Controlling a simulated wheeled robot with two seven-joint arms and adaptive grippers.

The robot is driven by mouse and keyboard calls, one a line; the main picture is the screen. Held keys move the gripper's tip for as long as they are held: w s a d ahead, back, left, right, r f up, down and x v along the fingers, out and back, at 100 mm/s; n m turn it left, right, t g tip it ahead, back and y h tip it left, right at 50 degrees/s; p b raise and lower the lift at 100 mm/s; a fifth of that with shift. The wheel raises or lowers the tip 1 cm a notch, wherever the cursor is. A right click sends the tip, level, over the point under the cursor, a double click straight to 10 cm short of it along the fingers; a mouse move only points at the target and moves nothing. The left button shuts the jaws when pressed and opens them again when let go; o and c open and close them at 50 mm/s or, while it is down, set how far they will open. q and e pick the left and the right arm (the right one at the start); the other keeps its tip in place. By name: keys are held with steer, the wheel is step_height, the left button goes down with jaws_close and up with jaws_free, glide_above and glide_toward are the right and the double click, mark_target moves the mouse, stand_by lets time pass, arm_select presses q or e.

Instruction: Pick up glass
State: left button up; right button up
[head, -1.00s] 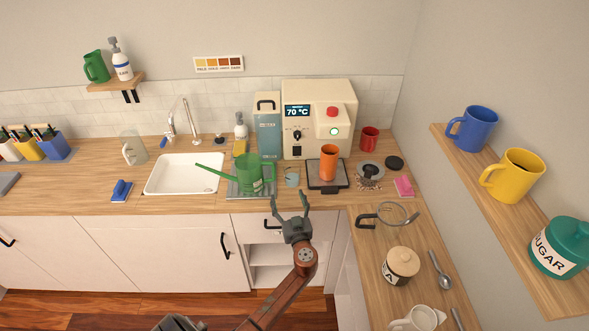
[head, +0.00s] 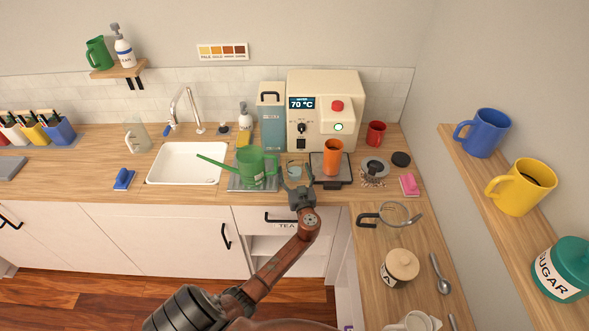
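A small clear, bluish glass (head: 294,170) stands on the wooden counter between the green watering can and the coffee machine. My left gripper (head: 297,175) is open, with its two fingers pointing away from me towards the glass. In the picture the glass shows between the fingers, and the gripper covers its lower part. I cannot tell whether the fingers touch it. My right gripper is not in view.
The green watering can (head: 258,167) stands close on the left of the glass. On the right, an orange cup (head: 333,157) stands on the tray of the coffee machine (head: 318,92).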

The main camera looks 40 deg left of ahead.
mark_target(295, 154)
arm_select(q)
steer(key=c, duration=0.6)
steer(key=shift+w, duration=0.1)
steer(key=c, duration=0.9)
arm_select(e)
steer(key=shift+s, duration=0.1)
arm_select(q)
step_height(295, 154, up, 9)
steer(key=shift+r, duration=0.1)
steer(key=shift+s+d+r, duration=0.25)
steer(key=shift+s+d, duration=0.75)
steer(key=shift+s, duration=0.2)
steer(key=shift+s+d+r, duration=0.2)
steer(key=shift+s+d, duration=0.75)
steer(key=shift+s, duration=0.2)
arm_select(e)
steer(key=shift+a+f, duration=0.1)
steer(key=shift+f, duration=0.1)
arm_select(q)
steer(key=shift+r, duration=0.1)
